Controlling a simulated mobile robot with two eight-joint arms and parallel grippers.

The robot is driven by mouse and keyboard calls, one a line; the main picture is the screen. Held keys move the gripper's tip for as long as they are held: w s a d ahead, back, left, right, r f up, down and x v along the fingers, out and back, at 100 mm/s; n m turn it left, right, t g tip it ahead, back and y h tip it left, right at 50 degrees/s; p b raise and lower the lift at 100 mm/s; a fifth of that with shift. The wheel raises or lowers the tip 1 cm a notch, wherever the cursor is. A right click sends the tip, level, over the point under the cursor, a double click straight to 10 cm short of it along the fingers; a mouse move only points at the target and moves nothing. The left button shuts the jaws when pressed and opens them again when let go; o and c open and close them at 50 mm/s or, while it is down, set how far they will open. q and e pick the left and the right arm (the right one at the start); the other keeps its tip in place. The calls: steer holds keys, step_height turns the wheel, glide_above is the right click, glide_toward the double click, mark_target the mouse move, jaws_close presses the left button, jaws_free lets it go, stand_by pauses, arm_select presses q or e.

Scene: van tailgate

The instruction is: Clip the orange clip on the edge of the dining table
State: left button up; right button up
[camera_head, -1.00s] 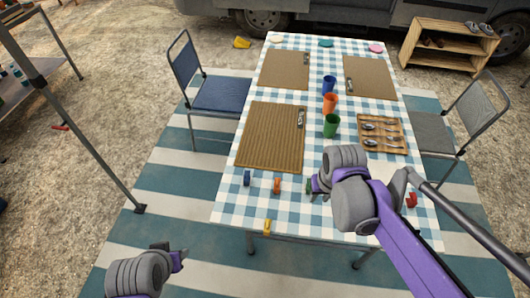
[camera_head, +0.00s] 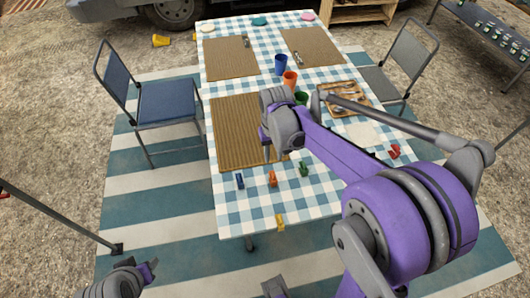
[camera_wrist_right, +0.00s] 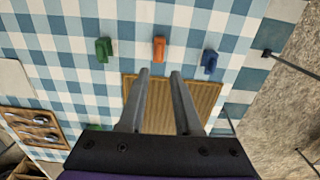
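The orange clip (camera_head: 272,179) stands on the checked cloth of the dining table (camera_head: 240,214), between a blue clip (camera_head: 239,181) and a green clip (camera_head: 303,169). It also shows in the right wrist view (camera_wrist_right: 159,49), just beyond my fingertips and between their lines. My right gripper (camera_wrist_right: 160,74) is open and empty, over the brown placemat (camera_wrist_right: 203,95); its fingers are partly visible in the head view (camera_head: 276,156). My left gripper (camera_head: 147,271) is at the bottom left, off the table; its finger gap is unclear.
A yellow clip (camera_head: 280,222) sits at the table's near edge, and a red clip (camera_head: 394,151) is at the right. Blue, orange and green cups and a cutlery tray (camera_head: 345,98) stand farther back. Chairs flank the table.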

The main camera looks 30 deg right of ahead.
mark_target(273, 174)
steer(key=shift+s+d+f+b, duration=0.1)
steer(key=shift+f+b, duration=3.3)
steer(key=shift+f, duration=1.65)
steer(key=shift+c, duration=0.3)
jaws_close()
steer(key=shift+r, duration=0.15)
steer(key=shift+r+p, duration=1.75)
steer(key=shift+r, duration=0.65)
